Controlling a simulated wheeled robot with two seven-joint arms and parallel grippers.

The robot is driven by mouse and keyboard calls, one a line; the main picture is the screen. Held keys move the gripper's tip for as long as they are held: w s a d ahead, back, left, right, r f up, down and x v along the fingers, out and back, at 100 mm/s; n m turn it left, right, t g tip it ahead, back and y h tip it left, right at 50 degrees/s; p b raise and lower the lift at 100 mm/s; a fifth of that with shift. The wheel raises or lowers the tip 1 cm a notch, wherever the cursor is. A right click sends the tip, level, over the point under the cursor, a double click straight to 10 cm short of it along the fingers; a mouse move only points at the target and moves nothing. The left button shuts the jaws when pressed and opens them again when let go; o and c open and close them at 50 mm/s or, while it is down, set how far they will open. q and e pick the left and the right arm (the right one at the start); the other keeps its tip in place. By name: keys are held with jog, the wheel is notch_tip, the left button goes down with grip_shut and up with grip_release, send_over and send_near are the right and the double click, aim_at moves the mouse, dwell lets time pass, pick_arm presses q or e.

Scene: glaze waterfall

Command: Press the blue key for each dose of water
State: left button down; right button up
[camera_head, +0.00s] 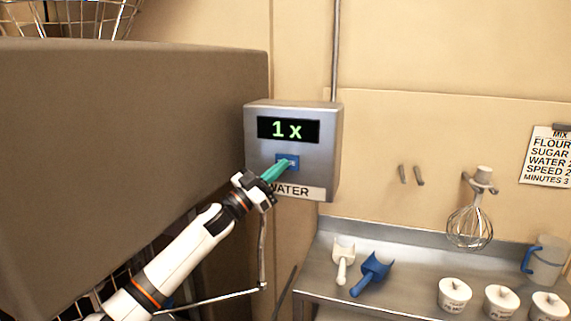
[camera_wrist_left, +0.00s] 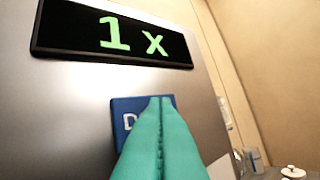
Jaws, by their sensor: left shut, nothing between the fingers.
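A grey metal water dispenser box (camera_head: 322,150) hangs on the wall, with a "WATER" label (camera_head: 305,192) on its lower edge. Its dark display (camera_head: 288,129) reads "1 x" in green, and the display also shows in the left wrist view (camera_wrist_left: 80,38). The blue key (camera_head: 281,159) is below the display; in the left wrist view the blue key (camera_wrist_left: 122,112) is partly hidden behind my fingers. My left gripper (camera_head: 290,163) has green fingers, shut and empty, with the tips at the key. I cannot tell whether they touch it. My right gripper is not in view.
A large brown block (camera_head: 130,130) fills the left side. The metal counter (camera_head: 395,275) at right holds a white scoop (camera_head: 343,258), a blue scoop (camera_head: 372,272), several white lidded pots (camera_head: 454,294) and a jug (camera_head: 546,262). A whisk (camera_head: 470,225) hangs above, near a recipe sheet (camera_head: 547,158).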

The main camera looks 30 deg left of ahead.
pick_arm(q)
jog(key=shift+s, duration=0.1)
jog(key=shift+s+d, duration=0.2)
jog(key=shift+s, duration=0.55)
jog(key=s, duration=0.2)
jog(key=s+d, duration=0.1)
jog(key=s, duration=0.2)
jog(key=shift+d, duration=0.1)
dwell(4.5)
